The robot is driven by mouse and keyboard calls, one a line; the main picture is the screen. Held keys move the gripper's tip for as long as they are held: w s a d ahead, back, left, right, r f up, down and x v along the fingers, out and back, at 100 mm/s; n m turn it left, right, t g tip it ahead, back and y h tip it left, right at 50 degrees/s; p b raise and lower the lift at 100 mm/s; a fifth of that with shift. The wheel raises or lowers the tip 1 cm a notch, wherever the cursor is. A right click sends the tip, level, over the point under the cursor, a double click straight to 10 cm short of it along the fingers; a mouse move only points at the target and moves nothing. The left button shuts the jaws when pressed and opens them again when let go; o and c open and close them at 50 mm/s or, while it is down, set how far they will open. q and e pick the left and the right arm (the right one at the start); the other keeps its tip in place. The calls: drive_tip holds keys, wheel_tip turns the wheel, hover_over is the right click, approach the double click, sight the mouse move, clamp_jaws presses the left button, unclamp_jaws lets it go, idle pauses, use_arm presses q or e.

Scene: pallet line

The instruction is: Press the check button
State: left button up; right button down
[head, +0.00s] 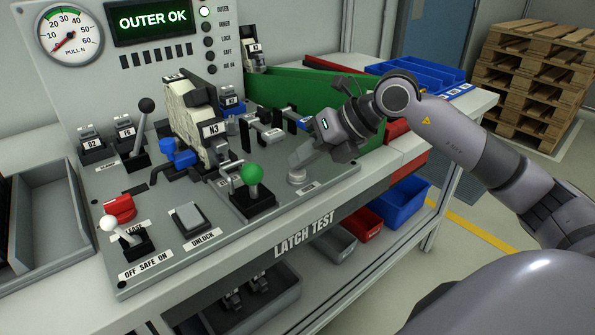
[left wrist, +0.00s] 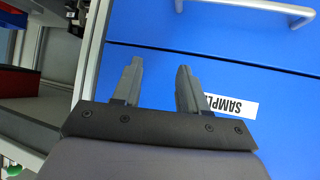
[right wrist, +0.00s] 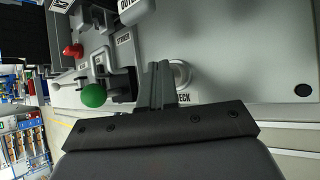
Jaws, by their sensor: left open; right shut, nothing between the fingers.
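The check button is a round pale button (head: 296,176) at the front right of the grey latch-test panel. In the right wrist view the button (right wrist: 182,72) is partly hidden behind the fingers, above a label of which "ECK" shows. My right gripper (head: 299,160) is shut and empty, with its fingertips pointing down at the button. In the right wrist view its closed fingertips (right wrist: 160,66) overlap the button's left side; I cannot tell whether they touch it. My left gripper (left wrist: 158,72) is open and empty, and shows only in the left wrist view.
A green-ball lever (head: 252,174) stands left of the button. A latch unit marked N3 (head: 196,122) is mounted behind it. The display (head: 151,21) reads "OUTER OK", with the top lamp lit. Blue drawers (left wrist: 250,62) with a handle fill the left wrist view.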

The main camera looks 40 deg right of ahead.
sight(304, 172)
drive_tip(key=shift+f, duration=0.35)
drive_tip(key=shift+r, duration=0.15)
drive_tip(key=shift+r+p, duration=0.6)
drive_tip(key=shift+r, duration=0.25)
wheel_tip(304, 172, up, 5)
drive_tip(key=p, duration=0.4)
drive_tip(key=shift+r, duration=0.1)
idle(0.5)
idle(0.4)
